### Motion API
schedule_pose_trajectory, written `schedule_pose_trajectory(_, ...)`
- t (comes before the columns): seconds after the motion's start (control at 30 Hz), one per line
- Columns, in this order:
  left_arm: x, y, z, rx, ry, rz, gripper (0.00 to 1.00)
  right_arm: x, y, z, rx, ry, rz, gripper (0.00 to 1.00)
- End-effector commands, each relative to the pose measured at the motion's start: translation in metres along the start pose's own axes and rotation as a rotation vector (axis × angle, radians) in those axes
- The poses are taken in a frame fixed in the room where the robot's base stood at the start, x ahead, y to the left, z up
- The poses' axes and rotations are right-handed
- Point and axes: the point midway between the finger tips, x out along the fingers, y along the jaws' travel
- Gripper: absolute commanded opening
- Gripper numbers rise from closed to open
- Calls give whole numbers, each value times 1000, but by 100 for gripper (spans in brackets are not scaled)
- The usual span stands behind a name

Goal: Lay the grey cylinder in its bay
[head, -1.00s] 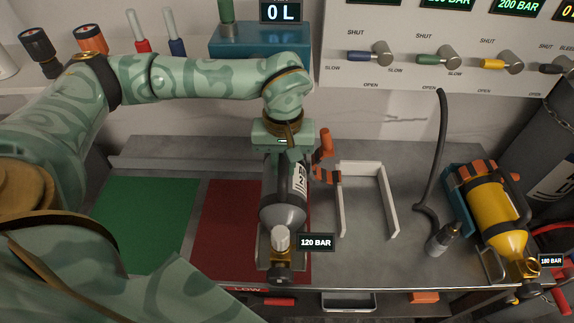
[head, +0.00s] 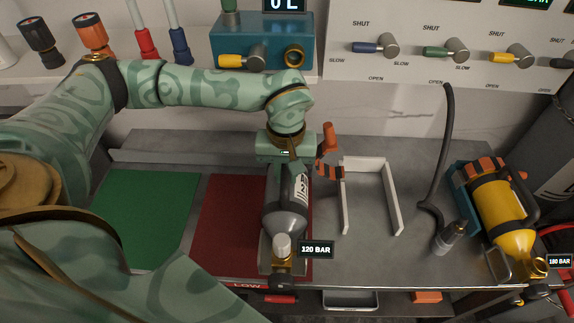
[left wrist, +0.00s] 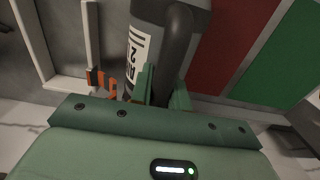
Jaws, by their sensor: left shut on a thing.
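My left gripper (head: 286,160) is shut on the grey cylinder (head: 286,212), near its far end; the cylinder's valve end points to the front edge. The cylinder has a white label and a 120 BAR tag. It lies over the right part of the red mat (head: 228,215); whether it touches the mat I cannot tell. In the left wrist view the fingers (left wrist: 163,88) close on the dark handle of the cylinder (left wrist: 165,18). A white three-sided frame (head: 394,205), empty, stands right of the cylinder. My right gripper is not in view.
An orange handle with a striped strap (head: 328,150) is close right of my gripper. The green mat (head: 145,220) is clear. A yellow cylinder (head: 493,205), a dark hose (head: 440,150) and its nozzle (head: 450,237) are at right. A blue box (head: 262,38) stands behind my arm.

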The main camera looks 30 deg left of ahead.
Motion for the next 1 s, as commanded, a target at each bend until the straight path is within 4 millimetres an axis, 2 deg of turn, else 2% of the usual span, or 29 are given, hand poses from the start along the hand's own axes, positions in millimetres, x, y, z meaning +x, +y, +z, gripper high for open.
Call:
schedule_pose_trajectory(0.5,37,1,-2,0,4,4,0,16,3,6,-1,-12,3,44)
schedule_pose_trajectory(1.0,42,2,-2,0,5,5,0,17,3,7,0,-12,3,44)
